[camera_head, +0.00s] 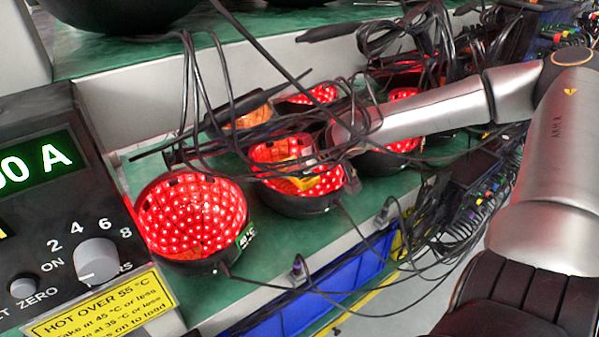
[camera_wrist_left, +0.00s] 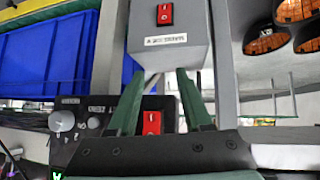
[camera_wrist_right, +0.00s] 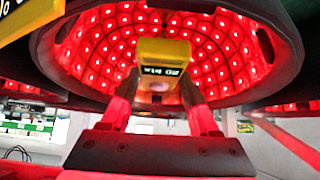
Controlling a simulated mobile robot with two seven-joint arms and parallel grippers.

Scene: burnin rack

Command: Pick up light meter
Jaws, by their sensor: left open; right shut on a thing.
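The light meter is a small yellow device with a dark display. In the right wrist view, the light meter (camera_wrist_right: 163,50) sits between the fingertips of my right gripper (camera_wrist_right: 160,82), which is shut on it. Behind it is the red-lit inside of a black bowl. In the head view, a yellow part of the light meter (camera_head: 327,182) shows at the middle bowl, by the end of my right arm; cables partly hide the gripper there. My left gripper (camera_wrist_left: 158,78) is open and empty, facing a grey box with a red switch (camera_wrist_left: 166,14). It is outside the head view.
Several black bowls with red lights, such as the near one (camera_head: 192,215), stand on a green shelf (camera_head: 268,255). Loose black cables (camera_head: 215,85) cross above them. A control panel (camera_head: 50,200) with a yellow hot-warning label (camera_head: 105,306) stands at left. Blue bins (camera_head: 300,312) lie below.

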